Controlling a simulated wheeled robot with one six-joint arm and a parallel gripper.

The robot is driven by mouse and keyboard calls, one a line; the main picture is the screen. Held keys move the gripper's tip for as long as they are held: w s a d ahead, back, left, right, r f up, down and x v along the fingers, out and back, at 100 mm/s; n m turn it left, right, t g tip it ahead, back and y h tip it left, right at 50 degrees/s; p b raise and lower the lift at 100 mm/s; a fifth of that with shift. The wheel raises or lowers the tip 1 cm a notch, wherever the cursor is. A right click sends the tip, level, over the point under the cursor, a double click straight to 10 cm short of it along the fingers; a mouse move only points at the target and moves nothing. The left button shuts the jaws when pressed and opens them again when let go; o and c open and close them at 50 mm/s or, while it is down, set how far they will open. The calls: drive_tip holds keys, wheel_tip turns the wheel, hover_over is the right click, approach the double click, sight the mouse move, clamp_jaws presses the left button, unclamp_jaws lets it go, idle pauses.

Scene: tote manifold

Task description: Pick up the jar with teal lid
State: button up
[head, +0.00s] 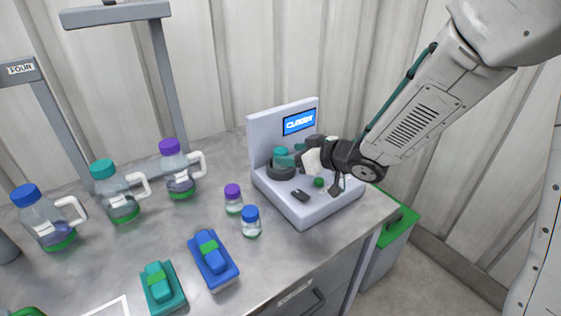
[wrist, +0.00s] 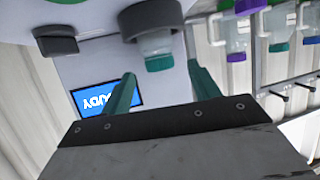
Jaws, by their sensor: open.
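The jar with teal lid (head: 284,158) stands in a dark ring holder on the grey machine with the screen, partly hidden by my gripper in the head view. In the wrist view, which is upside down, the clear jar (wrist: 157,45) shows its teal lid toward my fingers. My gripper (head: 312,160) is at the right of the jar in the head view. In the wrist view my gripper (wrist: 161,72) is open, with its two teal fingers apart and the lid between and just beyond their tips. I cannot tell whether they touch it.
The machine (head: 305,212) has a blue screen (head: 299,122) behind the jar and a green button (head: 319,183) in front. A purple-lidded jar (head: 233,199) and a blue-lidded jar (head: 251,221) stand left of it. Jugs (head: 122,190) and blue and teal devices (head: 213,260) occupy the counter's left.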

sight(283, 151)
drive_tip(key=x, duration=0.4)
drive_tip(key=shift+w+a, duration=0.25)
drive_tip(key=c, duration=1.2)
drive_tip(key=shift+o, duration=0.2)
